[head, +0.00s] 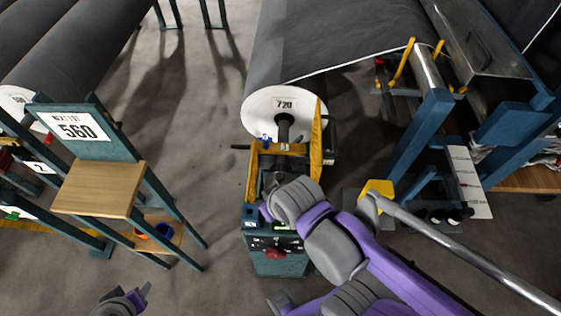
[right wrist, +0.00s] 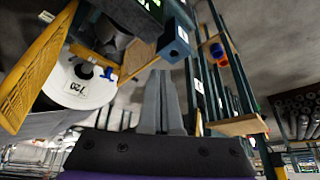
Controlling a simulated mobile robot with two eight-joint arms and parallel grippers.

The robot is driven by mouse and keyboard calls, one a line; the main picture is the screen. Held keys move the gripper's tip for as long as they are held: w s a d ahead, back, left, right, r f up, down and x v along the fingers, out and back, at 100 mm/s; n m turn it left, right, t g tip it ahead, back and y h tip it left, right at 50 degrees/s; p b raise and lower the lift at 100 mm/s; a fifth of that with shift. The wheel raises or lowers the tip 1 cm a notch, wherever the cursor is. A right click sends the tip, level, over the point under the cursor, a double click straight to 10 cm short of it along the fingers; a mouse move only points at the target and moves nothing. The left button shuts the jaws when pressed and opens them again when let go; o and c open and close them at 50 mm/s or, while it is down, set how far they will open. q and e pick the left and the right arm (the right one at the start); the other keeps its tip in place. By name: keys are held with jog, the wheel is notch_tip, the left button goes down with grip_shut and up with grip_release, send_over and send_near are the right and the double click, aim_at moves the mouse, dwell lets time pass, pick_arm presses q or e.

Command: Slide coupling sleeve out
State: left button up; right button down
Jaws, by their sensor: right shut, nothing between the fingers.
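A large grey roll (head: 335,45) with a white end disc marked 720 (head: 262,108) has a dark core and shaft (head: 284,128) at its centre. The disc also shows in the right wrist view (right wrist: 75,92). A dark cylindrical part (right wrist: 116,40) sits in front of the roll core there; I cannot tell for sure whether it is the coupling sleeve. My right gripper (right wrist: 161,75) is shut and empty, apart from the roll and the drive stand; in the head view my arm hides it. My left gripper (head: 140,296) is at the bottom left edge, its jaws unclear.
A teal drive stand (head: 278,262) with a red button and yellow guards (head: 318,130) stands before the roll. A blue box (right wrist: 172,40) is near my right fingers. A wooden-topped stand (head: 98,188) with a 560 sign is at left. Floor between is clear.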

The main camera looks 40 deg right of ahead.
jog(key=shift+s, duration=0.15)
jog(key=shift+w+d+f+b, duration=0.2)
jog(key=shift+w+b, duration=0.1)
pick_arm(q)
notch_tip(320, 180, down, 13)
jog(key=s+b, duration=0.2)
jog(key=b, duration=0.9)
jog(key=shift+g, duration=0.3)
pick_arm(e)
jog(key=w+d+f+m+g+h, duration=0.1)
jog(key=w+d+f+m, duration=0.3)
jog(key=w+d, duration=0.5)
jog(key=w+d+f+m+g+h, duration=0.1)
jog(key=w+d+f+m, duration=0.3)
jog(key=w+d+f, duration=0.4)
jog(key=shift+w+d+f, duration=0.25)
jog(key=shift+w+d, duration=0.15)
jog(key=shift+w, duration=0.05)
jog(key=shift+f, duration=0.1)
